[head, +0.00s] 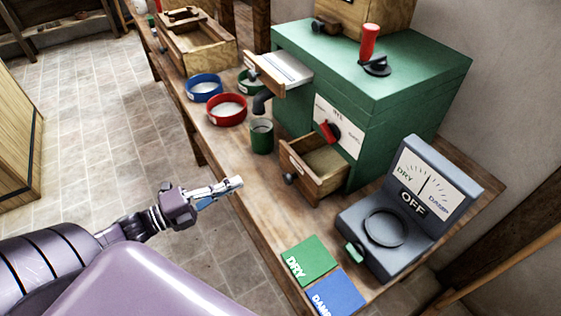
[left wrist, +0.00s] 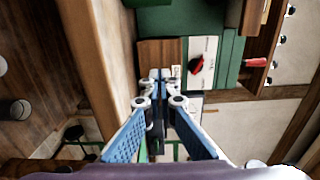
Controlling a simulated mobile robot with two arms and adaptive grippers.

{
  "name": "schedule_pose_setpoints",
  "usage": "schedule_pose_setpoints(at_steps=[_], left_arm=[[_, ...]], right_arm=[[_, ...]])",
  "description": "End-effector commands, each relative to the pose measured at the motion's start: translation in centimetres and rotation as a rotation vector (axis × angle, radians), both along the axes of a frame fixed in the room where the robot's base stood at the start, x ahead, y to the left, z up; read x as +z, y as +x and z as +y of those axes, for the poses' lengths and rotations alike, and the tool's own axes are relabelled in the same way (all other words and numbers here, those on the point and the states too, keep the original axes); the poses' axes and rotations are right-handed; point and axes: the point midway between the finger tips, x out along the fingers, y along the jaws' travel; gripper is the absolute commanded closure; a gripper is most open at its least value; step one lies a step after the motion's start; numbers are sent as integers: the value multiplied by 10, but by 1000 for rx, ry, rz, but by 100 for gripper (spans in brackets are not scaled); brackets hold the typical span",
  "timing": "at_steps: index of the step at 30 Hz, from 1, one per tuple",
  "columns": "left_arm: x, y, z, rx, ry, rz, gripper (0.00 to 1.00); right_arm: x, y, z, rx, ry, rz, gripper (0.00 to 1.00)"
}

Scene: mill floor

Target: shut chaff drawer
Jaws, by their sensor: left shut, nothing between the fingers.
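The green mill (head: 375,75) stands on the wooden bench and has two wooden drawers pulled out. The lower drawer (head: 318,181) is open, holds a tan layer and has a dark round knob on its front. The upper drawer (head: 281,71) is also out, with pale content. I cannot read which one is labelled chaff. My left gripper (head: 237,183) is shut and empty, over the bench's front edge, to the left of the lower drawer and apart from it. In the left wrist view the gripper (left wrist: 160,76) points toward the wooden drawer (left wrist: 157,52), partly hiding it.
A green cup (head: 262,136), a red bowl (head: 227,109) and a blue bowl (head: 204,88) stand left of the drawers. Bench between gripper and lower drawer is clear.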

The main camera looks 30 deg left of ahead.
Motion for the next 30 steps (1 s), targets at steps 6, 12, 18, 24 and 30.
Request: schedule_pose_setpoints(at_steps=[6,12,18,24,30], left_arm=[[2,32,-16,2,-2,-3,100],[2,61,-33,3,-2,-2,100],[2,87,-49,5,-2,0,100],[1,105,-59,6,-3,2,100],[-1,112,-64,5,-2,4,100]], right_arm=[[2,-23,-6,1,-8,33,60],[4,-15,-7,1,-8,22,60],[9,1,-5,1,-6,-3,60],[12,0,-4,1,-4,-2,60],[13,-4,0,-1,0,5,60]])
